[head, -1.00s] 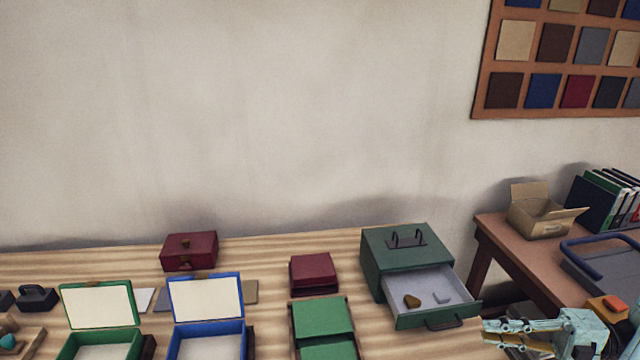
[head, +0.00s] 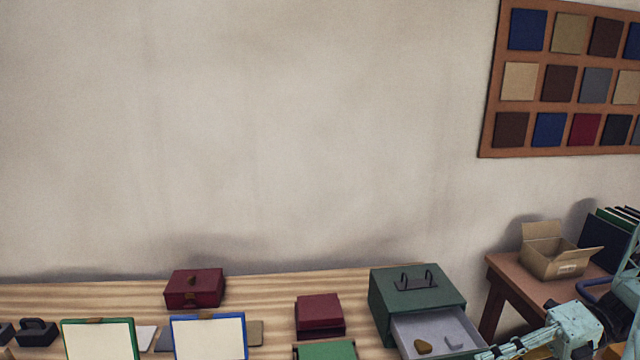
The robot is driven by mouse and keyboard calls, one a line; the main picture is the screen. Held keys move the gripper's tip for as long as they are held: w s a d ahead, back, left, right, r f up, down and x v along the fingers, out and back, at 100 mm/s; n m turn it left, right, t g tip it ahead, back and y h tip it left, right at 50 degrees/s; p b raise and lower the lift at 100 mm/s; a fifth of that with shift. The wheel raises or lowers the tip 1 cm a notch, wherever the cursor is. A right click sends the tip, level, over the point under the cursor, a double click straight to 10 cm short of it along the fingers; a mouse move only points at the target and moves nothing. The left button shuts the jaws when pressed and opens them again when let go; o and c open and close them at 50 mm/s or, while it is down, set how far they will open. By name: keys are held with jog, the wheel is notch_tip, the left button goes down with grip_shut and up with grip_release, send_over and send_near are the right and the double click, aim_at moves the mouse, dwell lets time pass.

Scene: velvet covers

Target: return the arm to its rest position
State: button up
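My gripper (head: 492,353) is at the lower right of the head view, at the end of my pale teal arm. It shows in front of the open drawer (head: 440,325) of the green cabinet (head: 415,287). Its fingertips are at the bottom edge of the picture and partly cut off, so I cannot tell whether it is open or shut. I see nothing held in it.
The drawer holds a brown piece (head: 423,346) and a grey piece (head: 454,342). A side table (head: 505,272) at right bears a cardboard box (head: 555,260).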

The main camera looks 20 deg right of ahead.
jog(key=w+a+r+n+g+h, duration=0.2)
jog(key=a+r+n+h, duration=0.4)
jog(key=a+r+n, duration=0.45)
jog(key=w+a+r+n+g+h, duration=0.1)
jog(key=w+a+r+n+h, duration=0.1)
jog(key=a+r+n+h, duration=0.8)
jog(key=s+a+r+n+t, duration=0.1)
jog(key=s+a+r+n, duration=0.2)
jog(key=s+n, duration=0.2)
jog(key=s+a+r+n+t+y, duration=0.1)
jog(key=s+a+r+n, duration=0.2)
jog(key=s+n, duration=0.3)
jog(key=s+a+r+n+t+y, duration=0.1)
jog(key=s+a+r+n, duration=0.2)
jog(key=s+n, duration=0.2)
jog(key=shift+s+a+r+n+t, duration=0.3)
jog(key=shift+a+r+n, duration=0.1)
jog(key=shift+n, duration=0.05)
dwell(0.6)
dwell(2.1)
